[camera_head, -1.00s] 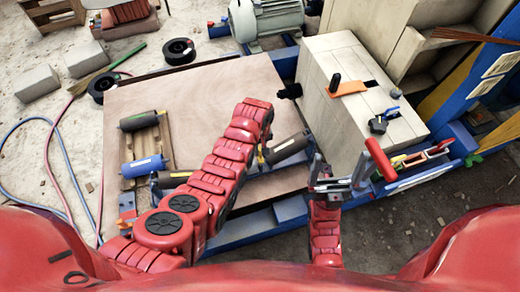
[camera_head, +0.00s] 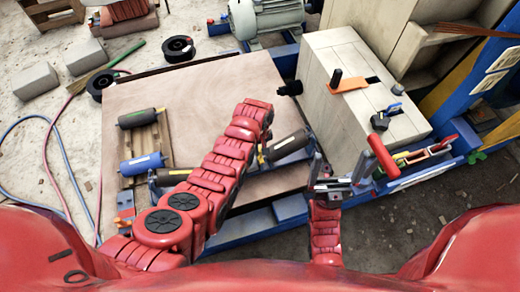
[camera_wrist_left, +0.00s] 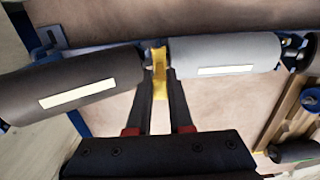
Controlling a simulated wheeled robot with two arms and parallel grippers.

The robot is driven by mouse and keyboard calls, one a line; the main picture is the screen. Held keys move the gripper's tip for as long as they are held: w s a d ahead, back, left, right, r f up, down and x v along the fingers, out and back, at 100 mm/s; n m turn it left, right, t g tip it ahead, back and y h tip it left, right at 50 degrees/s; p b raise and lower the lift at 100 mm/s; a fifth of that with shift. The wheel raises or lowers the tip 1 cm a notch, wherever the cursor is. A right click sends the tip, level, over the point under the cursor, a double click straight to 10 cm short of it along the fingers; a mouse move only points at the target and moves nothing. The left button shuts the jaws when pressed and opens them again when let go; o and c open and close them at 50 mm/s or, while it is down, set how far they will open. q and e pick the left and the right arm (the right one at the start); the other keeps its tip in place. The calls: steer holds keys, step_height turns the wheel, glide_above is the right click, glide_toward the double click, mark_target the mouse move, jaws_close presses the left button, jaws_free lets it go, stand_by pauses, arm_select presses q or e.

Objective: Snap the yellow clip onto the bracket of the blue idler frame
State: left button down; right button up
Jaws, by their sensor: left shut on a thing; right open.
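The yellow clip (camera_wrist_left: 160,75) is held between the two dark fingers of my left gripper (camera_wrist_left: 158,80) in the left wrist view. It lies at the gap between a dark roller (camera_wrist_left: 70,85) and a grey roller (camera_wrist_left: 225,55); I cannot tell whether it is seated on a bracket. In the head view only a bit of yellow (camera_head: 262,158) shows beside my left arm, which hides most of the gripper. The blue idler frame (camera_head: 170,176) carries rollers and is partly covered by that arm. My right gripper (camera_head: 335,180) is open and empty at the right.
A dark roller (camera_head: 141,117) and a blue roller (camera_head: 142,164) lie on a wooden pallet to the left. A red handle (camera_head: 381,156) rises just right of my right gripper. A pale block cabinet (camera_head: 350,110) stands behind. The board (camera_head: 205,95) is bare at the back.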

arm_select(q)
steer(key=shift+f, duration=0.25)
steer(key=shift+r, duration=0.15)
steer(key=shift+r+p, duration=0.7)
steer(key=shift+r, duration=0.25)
stand_by(0.9)
steer(key=shift+f+b, duration=0.7)
steer(key=shift+f, duration=0.35)
steer(key=c, duration=0.7)
jaws_free()
steer(key=shift+c, duration=0.2)
steer(key=shift+r, duration=0.1)
